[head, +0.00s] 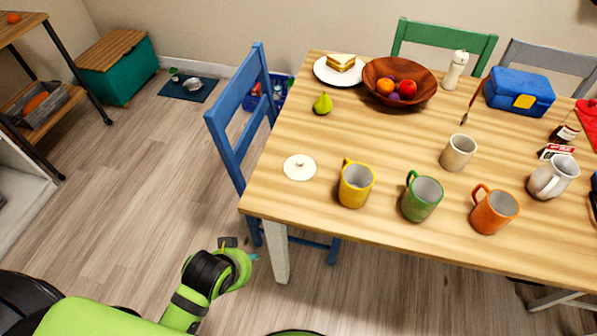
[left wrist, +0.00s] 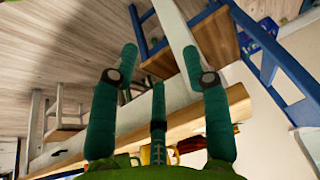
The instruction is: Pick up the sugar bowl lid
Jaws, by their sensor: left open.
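The sugar bowl lid (head: 299,167), a flat cream-white disc with a small knob, lies on the wooden table (head: 300,210) near its left end. It is left of the yellow mug (head: 356,184) and apart from it. My left gripper (head: 252,257) is in front of the table's left corner, below and left of the lid in the head view, and does not touch it. In the left wrist view my left gripper (left wrist: 158,62) has its teal fingers spread with nothing between them. The lid cannot be made out there. My right gripper is not in view.
A green mug (head: 422,197), an orange mug (head: 494,209), a beige cup (head: 458,153) and a white jug (head: 552,178) stand farther right. A green pear (head: 323,104) stands behind the lid. A blue chair (head: 243,130) is at the table's left end.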

